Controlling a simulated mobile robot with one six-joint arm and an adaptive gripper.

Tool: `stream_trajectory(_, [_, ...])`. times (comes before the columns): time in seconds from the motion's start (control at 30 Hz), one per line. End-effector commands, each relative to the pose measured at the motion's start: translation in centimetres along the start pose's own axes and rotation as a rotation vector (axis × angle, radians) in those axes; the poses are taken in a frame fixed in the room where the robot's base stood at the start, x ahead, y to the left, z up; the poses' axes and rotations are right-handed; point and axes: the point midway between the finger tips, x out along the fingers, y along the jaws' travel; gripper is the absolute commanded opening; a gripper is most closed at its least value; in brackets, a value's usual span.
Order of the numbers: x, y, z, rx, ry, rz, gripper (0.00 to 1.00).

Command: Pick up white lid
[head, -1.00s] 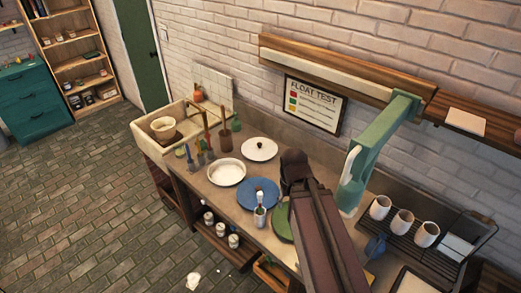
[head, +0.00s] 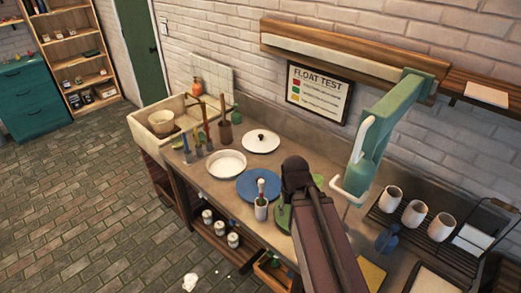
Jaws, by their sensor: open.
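The white lid (head: 252,146) is a round disc with a small dark knob. It lies flat on the worktop (head: 218,194) towards the wall, behind the blue plate (head: 255,194) and to the right of the white dish (head: 227,165). The lid is in full view and nothing touches it. My brown arm link rises from the lower right and ends short of the lid, over the green plate. I cannot make out my gripper, which seems hidden behind or below the arm.
Upright tools and a sink (head: 190,104) are left of the lid. A teal fixture with white parts (head: 385,130) and several white cups (head: 413,213) are at right.

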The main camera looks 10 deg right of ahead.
Motion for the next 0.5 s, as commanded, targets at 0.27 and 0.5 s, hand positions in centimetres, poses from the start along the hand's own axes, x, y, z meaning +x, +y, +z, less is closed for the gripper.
stream_trajectory(0.27, [4.8,0.0,0.0,0.0,0.0,0.0,0.63])
stream_trajectory(0.5, [5.7,0.0,0.0,0.0,0.0,0.0,0.63])
